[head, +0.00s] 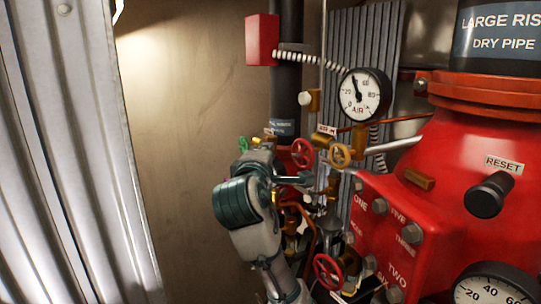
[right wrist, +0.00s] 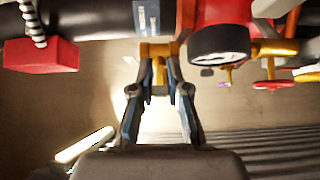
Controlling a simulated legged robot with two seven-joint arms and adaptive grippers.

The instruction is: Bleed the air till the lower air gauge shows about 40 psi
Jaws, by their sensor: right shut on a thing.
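A round white gauge marked AIR (head: 364,95) faces me in the head view; its needle points up and slightly left, between the 20 and the 60. A second gauge (head: 492,285) is cut off at the lower right, its needle not visible. I cannot tell which is the lower air gauge. My right gripper (head: 303,180) reaches in among the valves; in the right wrist view (right wrist: 172,65) its fingers are shut on a small brass fitting (right wrist: 158,50) beside the black pipe. The grip is mostly hidden in the head view. My left gripper is not in view.
Red handwheels (head: 302,152) (head: 327,271) and a brass wheel (head: 340,155) crowd around the gripper. The large red valve body (head: 440,170) with a black RESET knob (head: 488,195) stands right. A red box (head: 262,40) is above.

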